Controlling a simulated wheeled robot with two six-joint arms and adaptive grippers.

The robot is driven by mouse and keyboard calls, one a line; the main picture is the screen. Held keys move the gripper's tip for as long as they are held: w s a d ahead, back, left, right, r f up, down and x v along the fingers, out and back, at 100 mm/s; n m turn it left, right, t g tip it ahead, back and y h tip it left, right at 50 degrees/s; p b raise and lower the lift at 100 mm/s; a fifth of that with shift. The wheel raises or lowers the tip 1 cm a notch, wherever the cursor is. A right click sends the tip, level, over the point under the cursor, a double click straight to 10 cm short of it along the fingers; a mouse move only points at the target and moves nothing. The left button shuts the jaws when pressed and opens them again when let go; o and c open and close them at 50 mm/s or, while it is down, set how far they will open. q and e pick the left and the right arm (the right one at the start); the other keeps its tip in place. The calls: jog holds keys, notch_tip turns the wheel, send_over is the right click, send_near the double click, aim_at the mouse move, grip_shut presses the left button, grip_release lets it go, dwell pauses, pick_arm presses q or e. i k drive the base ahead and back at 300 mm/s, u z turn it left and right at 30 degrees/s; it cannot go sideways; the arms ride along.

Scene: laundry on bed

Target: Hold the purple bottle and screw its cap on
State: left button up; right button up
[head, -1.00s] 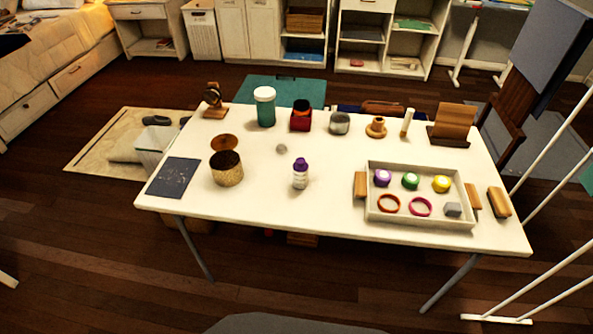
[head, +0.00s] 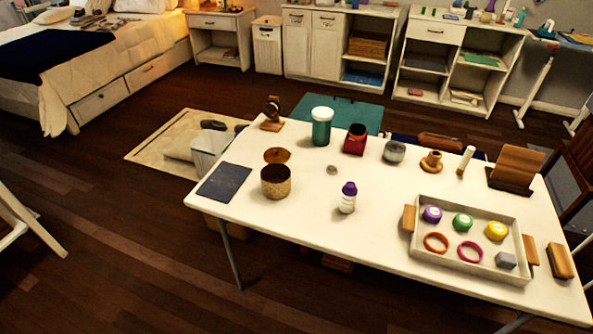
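A small white bottle with a purple top (head: 347,203) stands upright on the white table, left of the tray, in the head view. I cannot tell how tightly its purple top sits. A round purple piece with a pale top (head: 432,214) lies in the tray (head: 452,264), beside a green one (head: 462,222) and a yellow one (head: 496,230). Neither of my grippers is in view.
The tray also holds an orange ring (head: 436,242), a pink ring (head: 470,251) and a grey block (head: 506,260). A woven basket (head: 276,182) stands left of the bottle. A teal jar (head: 321,126) and other items line the back. The table's front middle is clear.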

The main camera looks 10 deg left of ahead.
aim_at(350, 191)
jog(key=u, duration=0.2)
jog(key=i, duration=0.4)
jog(key=z, duration=1.25)
